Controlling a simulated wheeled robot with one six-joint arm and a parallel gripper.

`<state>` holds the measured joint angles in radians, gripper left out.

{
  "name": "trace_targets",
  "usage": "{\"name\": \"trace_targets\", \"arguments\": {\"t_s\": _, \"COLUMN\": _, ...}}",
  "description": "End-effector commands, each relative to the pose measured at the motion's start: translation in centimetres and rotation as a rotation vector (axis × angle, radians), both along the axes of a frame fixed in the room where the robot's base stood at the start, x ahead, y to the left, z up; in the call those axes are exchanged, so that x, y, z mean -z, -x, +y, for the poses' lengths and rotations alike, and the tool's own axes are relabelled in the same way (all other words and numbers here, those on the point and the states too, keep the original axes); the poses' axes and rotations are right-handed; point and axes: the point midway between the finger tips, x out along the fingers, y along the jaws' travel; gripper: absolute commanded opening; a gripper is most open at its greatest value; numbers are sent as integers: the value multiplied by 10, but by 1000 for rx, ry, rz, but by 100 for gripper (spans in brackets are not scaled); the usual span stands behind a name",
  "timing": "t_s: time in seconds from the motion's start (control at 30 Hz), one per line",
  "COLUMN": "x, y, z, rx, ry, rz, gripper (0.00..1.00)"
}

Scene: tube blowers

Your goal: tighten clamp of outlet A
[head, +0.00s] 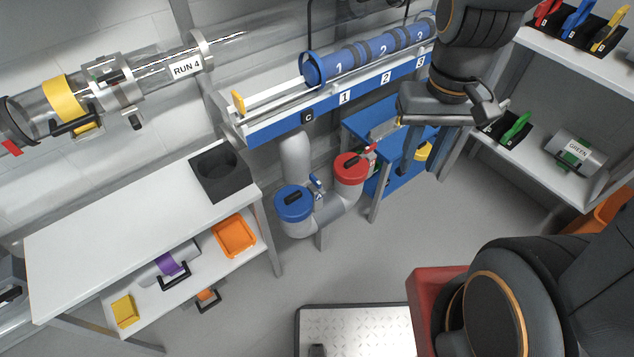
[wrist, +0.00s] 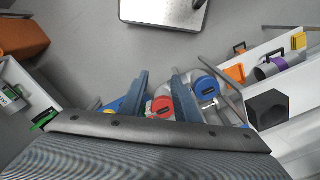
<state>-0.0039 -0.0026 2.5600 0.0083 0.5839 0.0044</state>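A grey forked pipe (head: 325,208) stands on the floor in the middle of the head view. The other has a red cap (head: 349,168) with a red lever (head: 369,149). The wrist view also shows the blue cap (wrist: 207,86) and the red cap (wrist: 162,105). My gripper (head: 408,160) hangs right of the red cap, apart from it. In the wrist view its fingers (wrist: 160,88) are spread with nothing held between them.
A blue rail (head: 325,107) with numbered blue tubes runs behind the pipe. A low blue table (head: 388,135) stands behind my gripper. A white bench (head: 110,235) with a black box (head: 218,173) is at left. Shelves (head: 570,190) are at right.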

Motion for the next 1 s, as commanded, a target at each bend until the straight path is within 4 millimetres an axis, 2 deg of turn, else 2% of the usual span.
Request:
{"name": "trace_targets", "arguments": {"t_s": 0.27, "x": 1, "y": -3, "z": 1, "rx": -6, "ry": 0, "rz": 0, "gripper": 29}}
{"name": "trace_targets", "arguments": {"t_s": 0.37, "x": 8, "y": -17, "z": 7, "rx": -36, "ry": 0, "rz": 3, "gripper": 29}}
{"name": "trace_targets", "arguments": {"t_s": 0.47, "x": 21, "y": -44, "z": 17, "rx": -94, "ry": 1, "rz": 4, "gripper": 29}}
{"name": "trace_targets", "arguments": {"t_s": 0.67, "x": 66, "y": -109, "z": 56, "rx": -245, "ry": 2, "rz": 6, "gripper": 29}}
{"name": "trace_targets", "arguments": {"t_s": 0.8, "x": 106, "y": -148, "z": 89, "rx": -352, "ry": 3, "rz": 5, "gripper": 29}}
{"name": "trace_targets", "arguments": {"t_s": 1.0, "x": 173, "y": -189, "z": 140, "rx": -500, "ry": 4, "rz": 5, "gripper": 29}}
